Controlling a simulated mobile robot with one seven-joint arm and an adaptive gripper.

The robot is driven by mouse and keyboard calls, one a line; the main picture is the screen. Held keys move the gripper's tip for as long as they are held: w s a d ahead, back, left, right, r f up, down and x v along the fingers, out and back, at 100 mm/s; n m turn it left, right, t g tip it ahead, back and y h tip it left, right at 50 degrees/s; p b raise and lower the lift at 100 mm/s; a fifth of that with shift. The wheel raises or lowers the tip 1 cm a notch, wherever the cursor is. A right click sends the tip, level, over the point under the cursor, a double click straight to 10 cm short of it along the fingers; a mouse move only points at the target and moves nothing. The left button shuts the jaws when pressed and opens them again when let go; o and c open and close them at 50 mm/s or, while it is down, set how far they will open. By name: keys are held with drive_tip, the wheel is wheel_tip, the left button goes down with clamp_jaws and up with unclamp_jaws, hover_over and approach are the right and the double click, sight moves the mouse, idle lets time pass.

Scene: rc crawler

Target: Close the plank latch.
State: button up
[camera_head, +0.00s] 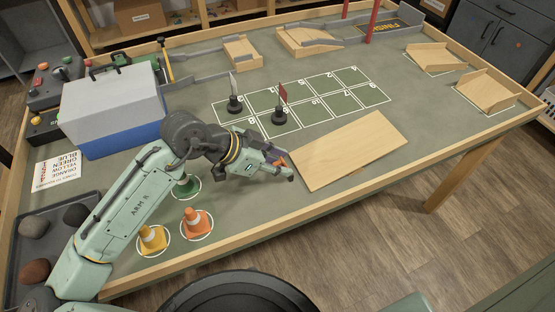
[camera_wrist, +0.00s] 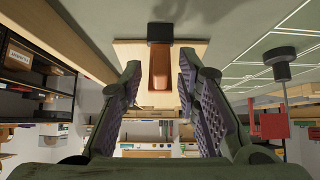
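The wooden plank (camera_head: 352,150) lies on the green table to the right of my gripper (camera_head: 287,172). In the wrist view, the plank (camera_wrist: 125,50) appears behind a black block (camera_wrist: 160,32) with an orange-brown bar (camera_wrist: 159,70) extending from it; this looks like the latch. My gripper (camera_wrist: 160,75) is open, with its two ridged fingers apart on either side of the bar. I cannot tell whether either finger touches the bar. In the head view my gripper and wrist hide most of the latch at the plank's left end.
Orange (camera_head: 196,222), yellow (camera_head: 152,238) and green (camera_head: 186,186) cones stand on the near left. Two black-based posts, one with a red flag (camera_head: 280,105), stand on the numbered grid behind. A grey-and-blue box (camera_head: 110,108) is at left. Wooden ramps (camera_head: 485,90) stand far right.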

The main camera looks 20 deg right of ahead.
clamp_jaws()
idle(0.3)
